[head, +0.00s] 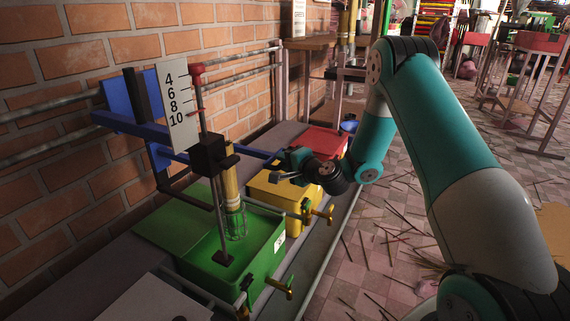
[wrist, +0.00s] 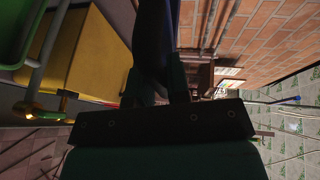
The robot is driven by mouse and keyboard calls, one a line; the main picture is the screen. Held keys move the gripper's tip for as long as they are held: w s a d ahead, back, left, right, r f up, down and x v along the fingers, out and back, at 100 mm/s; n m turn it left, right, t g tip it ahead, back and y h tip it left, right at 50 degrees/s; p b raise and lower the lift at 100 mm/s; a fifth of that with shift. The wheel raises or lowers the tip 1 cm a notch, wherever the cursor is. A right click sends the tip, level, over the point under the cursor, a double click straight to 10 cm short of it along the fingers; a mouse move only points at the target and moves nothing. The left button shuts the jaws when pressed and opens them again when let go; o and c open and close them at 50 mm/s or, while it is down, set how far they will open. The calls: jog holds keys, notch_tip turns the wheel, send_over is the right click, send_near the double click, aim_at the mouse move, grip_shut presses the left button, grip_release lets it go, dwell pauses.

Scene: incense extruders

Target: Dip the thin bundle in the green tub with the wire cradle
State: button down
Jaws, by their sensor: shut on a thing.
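The green tub (head: 268,262) stands open in front of the brick wall. A thin yellow bundle (head: 231,188) hangs upright over it from a black clamp (head: 208,154). Its lower end sits in a green wire cradle (head: 237,224) at the tub's opening; I cannot tell how deep it is. A blue lever (head: 250,150) runs right from the clamp's frame. My gripper (head: 286,163) is shut on the lever's right end. The wrist view shows the lever (wrist: 155,35) between the fingers (wrist: 157,92). A board (head: 178,105) numbered 4 to 10 stands beside a red-topped rod (head: 197,70).
A yellow tub (head: 272,195) and a red tub (head: 322,143) stand in a row behind the green one. Brass taps (head: 322,214) stick out on the right side. A grey lid (head: 155,300) is at the near left. Sticks lie scattered on the tiled floor (head: 385,240).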

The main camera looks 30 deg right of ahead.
jog(key=r+p, duration=0.2)
jog(key=r, duration=0.2)
jog(key=shift+d+r, duration=0.15)
jog(key=shift+d, duration=0.05)
jog(key=c, duration=1.3)
grip_release()
jog(key=shift+o, duration=1)
jog(key=shift+a, duration=0.1)
